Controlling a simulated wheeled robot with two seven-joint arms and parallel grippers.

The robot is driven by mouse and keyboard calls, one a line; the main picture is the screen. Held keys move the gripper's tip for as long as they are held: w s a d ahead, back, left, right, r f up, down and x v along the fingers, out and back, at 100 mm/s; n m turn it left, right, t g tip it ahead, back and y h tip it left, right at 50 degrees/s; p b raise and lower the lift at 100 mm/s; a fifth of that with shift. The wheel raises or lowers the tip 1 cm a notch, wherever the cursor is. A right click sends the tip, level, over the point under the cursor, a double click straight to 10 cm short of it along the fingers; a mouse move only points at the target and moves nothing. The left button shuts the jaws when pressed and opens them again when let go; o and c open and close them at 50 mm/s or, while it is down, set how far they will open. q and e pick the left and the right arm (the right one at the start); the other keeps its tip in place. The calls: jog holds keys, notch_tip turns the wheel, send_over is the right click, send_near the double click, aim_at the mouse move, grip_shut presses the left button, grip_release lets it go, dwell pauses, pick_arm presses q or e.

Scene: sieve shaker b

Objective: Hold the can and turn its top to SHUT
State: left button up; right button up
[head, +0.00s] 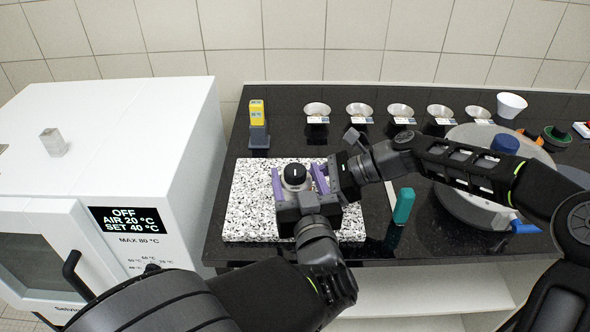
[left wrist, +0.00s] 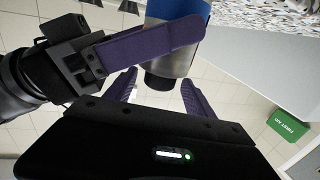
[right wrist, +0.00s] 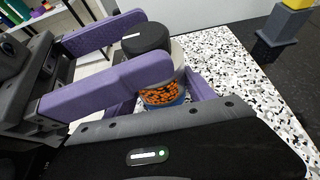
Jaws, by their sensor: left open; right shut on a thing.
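The can (head: 294,187) has a pale body, a black round top (head: 295,173) and, in the right wrist view, an orange-patterned label (right wrist: 163,94) above a blue base. It stands upright over the speckled slab; I cannot tell whether it touches it. My right gripper (right wrist: 160,98) comes from the right and is shut on the can's body. My left gripper (head: 298,176) comes from the front, open, its purple fingers on either side of the top, apart from it. In the left wrist view the top (left wrist: 164,81) sits between these fingers. A small pale mark shows on the top; its wording is unreadable.
The speckled slab (head: 250,203) lies on the black bench. A yellow-and-grey block (head: 258,125), a teal object (head: 403,206) and several small bowls (head: 359,109) stand around it. A large round metal device (head: 470,205) is at right; a white oven (head: 120,130) is at left.

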pick_arm(q)
jog(key=shift+w+a, duration=0.15)
jog(key=shift+w, duration=0.8)
jog(key=shift+c, duration=0.3)
grip_shut()
